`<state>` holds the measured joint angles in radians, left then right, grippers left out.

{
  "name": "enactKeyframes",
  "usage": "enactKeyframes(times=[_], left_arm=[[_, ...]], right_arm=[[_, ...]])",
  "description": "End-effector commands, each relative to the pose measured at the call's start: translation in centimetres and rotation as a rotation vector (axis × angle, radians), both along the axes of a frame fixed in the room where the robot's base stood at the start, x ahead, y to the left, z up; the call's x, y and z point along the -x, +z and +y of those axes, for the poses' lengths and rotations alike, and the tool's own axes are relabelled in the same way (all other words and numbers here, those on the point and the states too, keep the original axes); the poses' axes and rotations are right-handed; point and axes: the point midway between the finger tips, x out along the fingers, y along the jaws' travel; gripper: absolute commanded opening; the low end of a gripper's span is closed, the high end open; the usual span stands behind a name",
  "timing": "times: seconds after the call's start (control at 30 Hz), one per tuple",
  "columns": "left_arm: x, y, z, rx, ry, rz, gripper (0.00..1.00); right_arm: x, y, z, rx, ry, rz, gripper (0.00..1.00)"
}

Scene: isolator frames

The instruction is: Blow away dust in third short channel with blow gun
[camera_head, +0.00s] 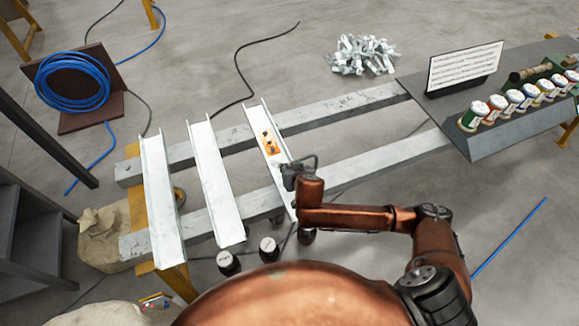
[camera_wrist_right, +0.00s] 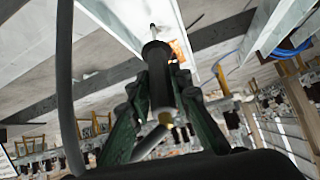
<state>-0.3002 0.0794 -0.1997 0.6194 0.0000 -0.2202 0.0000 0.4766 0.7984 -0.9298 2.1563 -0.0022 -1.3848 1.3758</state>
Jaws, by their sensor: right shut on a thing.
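Three short white channels lie side by side across two grey beams: the left one (camera_head: 161,200), the middle one (camera_head: 216,185) and the right one (camera_head: 254,122). An orange patch with dark marks (camera_head: 270,143) is inside the right channel; I cannot tell whether it is dust. My right gripper (camera_head: 291,177) is over the right channel, nearer to me than the patch. It is shut on the dark blow gun (camera_wrist_right: 159,75), whose thin pale nozzle points along the channel, near the patch in the wrist view. My left gripper is not in view.
Grey beams (camera_head: 346,106) support the channels. Several jars (camera_head: 498,103) and a document stand (camera_head: 464,70) are on a grey bench at the right. A coil of blue hose (camera_head: 72,82) lies at the left. Small dark round items (camera_head: 268,247) sit below the channels. Cables cross the floor.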

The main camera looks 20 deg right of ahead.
Motion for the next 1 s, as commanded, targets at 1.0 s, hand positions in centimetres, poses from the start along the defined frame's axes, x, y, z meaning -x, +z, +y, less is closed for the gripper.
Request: enactKeyframes(times=[1.0], left_arm=[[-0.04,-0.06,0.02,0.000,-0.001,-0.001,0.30]], right_arm=[[-0.02,-0.64,-0.04,-0.001,-0.001,0.000,0.00]])
